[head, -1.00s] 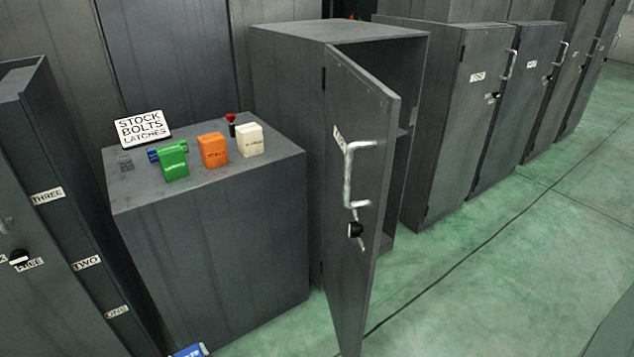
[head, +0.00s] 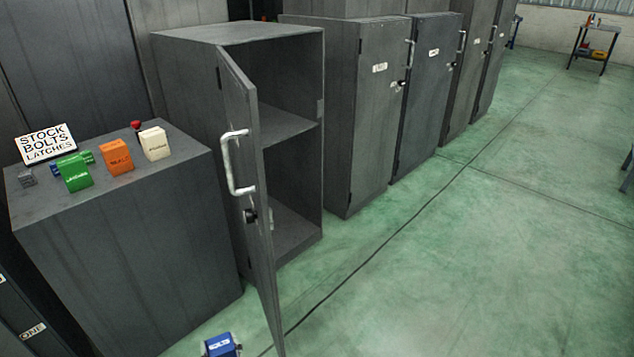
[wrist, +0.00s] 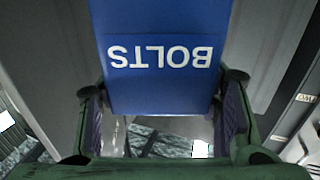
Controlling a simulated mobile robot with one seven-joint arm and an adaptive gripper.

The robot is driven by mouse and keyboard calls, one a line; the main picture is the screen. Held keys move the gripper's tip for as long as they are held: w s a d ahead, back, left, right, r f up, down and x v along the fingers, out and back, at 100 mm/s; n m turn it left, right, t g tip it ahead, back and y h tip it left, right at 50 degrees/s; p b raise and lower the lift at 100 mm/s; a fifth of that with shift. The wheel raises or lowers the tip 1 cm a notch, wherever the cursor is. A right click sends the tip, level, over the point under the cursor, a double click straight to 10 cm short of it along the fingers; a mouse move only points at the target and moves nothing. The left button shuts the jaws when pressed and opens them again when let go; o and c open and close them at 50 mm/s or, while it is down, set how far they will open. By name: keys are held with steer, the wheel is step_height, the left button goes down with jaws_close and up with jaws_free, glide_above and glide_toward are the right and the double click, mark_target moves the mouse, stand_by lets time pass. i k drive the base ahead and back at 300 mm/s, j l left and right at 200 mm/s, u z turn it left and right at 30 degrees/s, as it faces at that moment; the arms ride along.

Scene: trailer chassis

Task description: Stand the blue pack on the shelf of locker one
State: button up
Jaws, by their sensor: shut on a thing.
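The blue pack (wrist: 160,85), marked BOLTS, fills the upper middle of the wrist view with its lettering upside down. My gripper (wrist: 163,95) is shut on it, one finger at each side. The pack (head: 221,345) also shows at the bottom edge of the head view, low in front of the lockers. A grey locker (head: 240,32) stands open, its door (head: 245,180) swung out toward me. Inside is a shelf (head: 285,124) at mid height, with an open space above and below. I cannot read a number on this locker.
Left of the open locker, a low cabinet (head: 130,260) carries a stock sign (head: 45,143), a green pack (head: 74,173), an orange pack (head: 116,157) and a cream pack (head: 155,143). The door edge juts into the floor space.

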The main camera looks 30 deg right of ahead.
mark_target(279, 128)
steer(key=i+l+z, duration=0.1)
steer(key=z, duration=0.25)
steer(key=i+l+z, duration=0.1)
steer(key=z, duration=0.2)
steer(key=i+l+z, duration=0.1)
steer(key=z, duration=0.25)
steer(key=i+l, duration=0.2)
steer(key=i, duration=0.2)
steer(key=i+l, duration=0.15)
steer(key=i, duration=0.25)
steer(key=i+l, duration=0.2)
steer(key=i, duration=0.15)
